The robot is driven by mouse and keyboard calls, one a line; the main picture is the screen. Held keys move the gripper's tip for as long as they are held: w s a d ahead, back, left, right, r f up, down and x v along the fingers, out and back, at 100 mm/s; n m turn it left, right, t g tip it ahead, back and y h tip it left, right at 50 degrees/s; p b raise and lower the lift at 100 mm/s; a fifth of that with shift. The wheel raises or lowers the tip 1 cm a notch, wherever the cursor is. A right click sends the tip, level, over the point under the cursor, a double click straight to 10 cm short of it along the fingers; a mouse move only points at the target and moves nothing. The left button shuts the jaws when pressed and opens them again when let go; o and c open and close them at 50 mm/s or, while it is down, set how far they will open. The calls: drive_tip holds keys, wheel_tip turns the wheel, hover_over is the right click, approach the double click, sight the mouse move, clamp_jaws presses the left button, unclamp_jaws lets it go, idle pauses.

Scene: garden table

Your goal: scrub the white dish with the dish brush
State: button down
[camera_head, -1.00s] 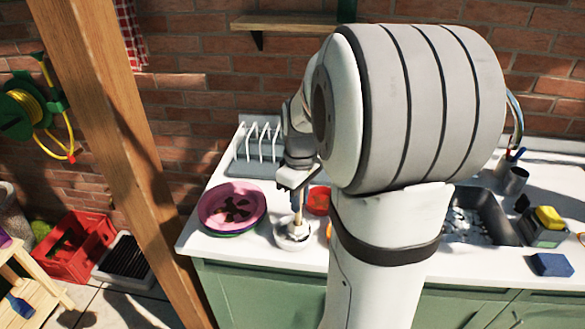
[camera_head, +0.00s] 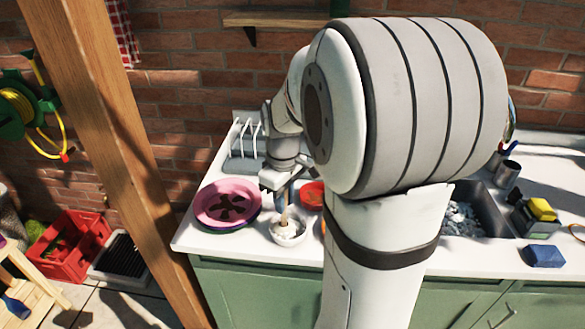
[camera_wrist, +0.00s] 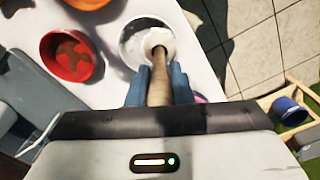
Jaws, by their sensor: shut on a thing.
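The white dish (camera_head: 289,237), a small round bowl, stands on the white counter, right of the pink plate. It also shows at the top of the wrist view (camera_wrist: 128,42). My gripper (camera_head: 284,188) is above the dish, shut on the dish brush (camera_head: 286,210) by its wooden handle. In the wrist view the brush handle (camera_wrist: 157,85) runs between the blue fingers (camera_wrist: 157,78) of my gripper. The brush's lower end is inside the dish. The bristles are not clear, and I cannot tell how firmly they touch the dish.
A pink plate (camera_head: 205,205) with brown stains tops a stack to the left. A red bowl (camera_head: 311,194) is close on the right. A dish rack (camera_head: 248,148) stands behind. A sink (camera_head: 485,215) and a blue sponge (camera_head: 543,256) are farther right. My arm hides the counter's middle.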

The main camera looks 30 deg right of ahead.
drive_tip(key=shift+s+d, duration=0.3)
drive_tip(key=shift+d, duration=0.3)
wheel_tip(320, 180, up, 8)
drive_tip(key=w+p, duration=0.1)
drive_tip(key=p, duration=0.5)
drive_tip(key=shift+w+d, duration=0.2)
drive_tip(key=shift+w, duration=0.2)
idle(0.7)
